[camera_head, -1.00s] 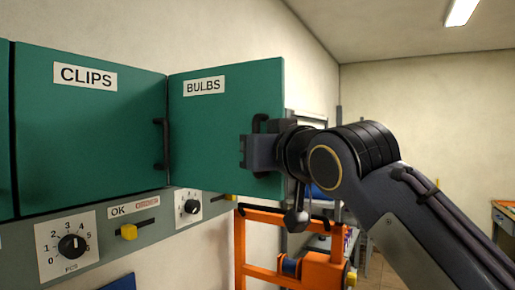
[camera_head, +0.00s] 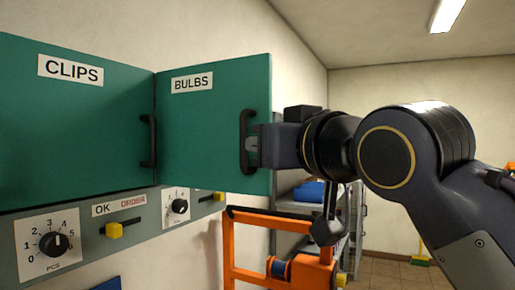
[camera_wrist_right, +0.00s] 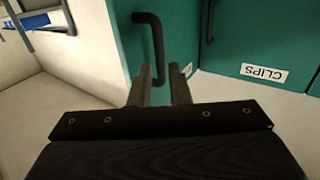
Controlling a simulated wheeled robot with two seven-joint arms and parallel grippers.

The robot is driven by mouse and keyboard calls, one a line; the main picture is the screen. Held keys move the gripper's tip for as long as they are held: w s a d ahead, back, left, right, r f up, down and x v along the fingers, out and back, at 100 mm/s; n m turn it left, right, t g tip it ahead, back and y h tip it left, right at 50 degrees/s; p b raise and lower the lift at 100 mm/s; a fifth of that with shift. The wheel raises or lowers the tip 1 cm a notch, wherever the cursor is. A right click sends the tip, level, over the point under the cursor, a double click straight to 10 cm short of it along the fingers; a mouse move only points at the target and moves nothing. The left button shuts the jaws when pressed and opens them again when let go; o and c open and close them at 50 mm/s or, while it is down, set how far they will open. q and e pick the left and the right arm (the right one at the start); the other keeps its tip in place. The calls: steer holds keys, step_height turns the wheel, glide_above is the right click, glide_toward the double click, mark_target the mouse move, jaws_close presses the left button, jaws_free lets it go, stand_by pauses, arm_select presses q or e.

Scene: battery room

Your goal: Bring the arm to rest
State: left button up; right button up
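My right gripper (camera_head: 256,150) is at the right, its fingertips beside the black handle (camera_head: 245,142) of the green BULBS door (camera_head: 205,135). In the wrist view the right gripper's two fingers (camera_wrist_right: 160,88) stand apart, with the lower end of the handle (camera_wrist_right: 156,45) showing in the gap. I see no grip on it. The BULBS door is angled outward from the CLIPS door (camera_head: 75,130), its right edge nearer to me. My left gripper is not in view.
A grey panel below the doors carries a dial (camera_head: 53,244) and a yellow knob (camera_head: 114,230). An orange frame (camera_head: 232,250) stands under my right forearm, with grey shelving (camera_head: 290,182) behind it. Open room lies to the right.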

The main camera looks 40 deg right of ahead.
stand_by(0.5)
step_height(320, 180, down, 26)
steer(key=w+a+g+y, duration=0.2)
steer(key=w+g+y, duration=0.1)
steer(key=g, duration=0.3)
steer(key=s+a+f+g+y, duration=0.1)
steer(key=s+a+f+g, duration=0.1)
steer(key=f, duration=0.6)
steer(key=s+a+f+g+y, duration=0.1)
steer(key=s+a+f+g, duration=0.1)
steer(key=f, duration=0.7)
steer(key=s+a+f+g+y, duration=0.2)
steer(key=s+a+f, duration=0.1)
steer(key=s+f, duration=0.3)
step_height(320, 180, down, 3)
steer(key=shift+a+r, duration=0.15)
steer(key=shift+a, duration=0.05)
